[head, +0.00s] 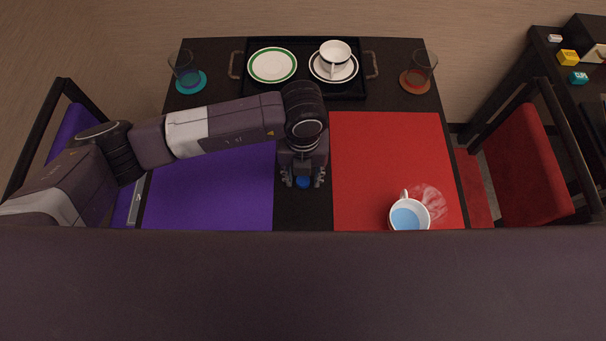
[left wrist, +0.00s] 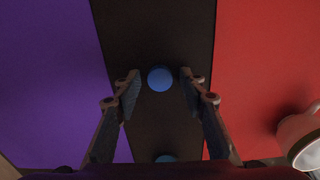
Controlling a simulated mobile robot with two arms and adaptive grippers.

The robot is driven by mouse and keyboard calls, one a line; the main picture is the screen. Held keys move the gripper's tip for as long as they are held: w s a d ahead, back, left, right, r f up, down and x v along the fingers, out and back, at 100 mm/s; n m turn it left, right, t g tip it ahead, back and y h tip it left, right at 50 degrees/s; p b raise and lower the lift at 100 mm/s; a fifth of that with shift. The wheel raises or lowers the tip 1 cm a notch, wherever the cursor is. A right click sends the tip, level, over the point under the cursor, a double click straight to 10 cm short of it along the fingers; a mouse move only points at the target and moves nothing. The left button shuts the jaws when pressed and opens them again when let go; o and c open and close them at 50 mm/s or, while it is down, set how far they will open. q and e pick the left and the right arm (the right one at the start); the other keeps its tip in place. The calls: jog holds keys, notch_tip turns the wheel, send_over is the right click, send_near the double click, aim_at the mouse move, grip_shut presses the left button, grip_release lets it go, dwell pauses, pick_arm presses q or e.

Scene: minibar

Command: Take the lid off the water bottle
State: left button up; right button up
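A round blue lid (head: 303,182) shows between the fingertips of my left gripper (head: 303,178), over the dark strip between the two mats. In the left wrist view the blue lid (left wrist: 160,78) lies between the open fingers (left wrist: 160,82), with a gap on each side. A second, dimmer blue round shape (left wrist: 165,158) shows at the bottom edge of that view; I cannot tell what it is. No bottle body can be made out. My right gripper is not in view.
A white mug (head: 409,214), blue inside, stands on the red mat (head: 385,150). A purple mat (head: 225,190) lies left. A black tray (head: 303,88) at the back holds a green-rimmed plate (head: 272,65) and a cup (head: 335,53) on a saucer. Glasses stand on coasters at both back corners.

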aim_at(303, 180)
pick_arm(q)
jog(key=shift+r, duration=0.6)
notch_tip(303, 180, up, 11)
jog(key=b, duration=0.1)
jog(key=shift+b, duration=0.4)
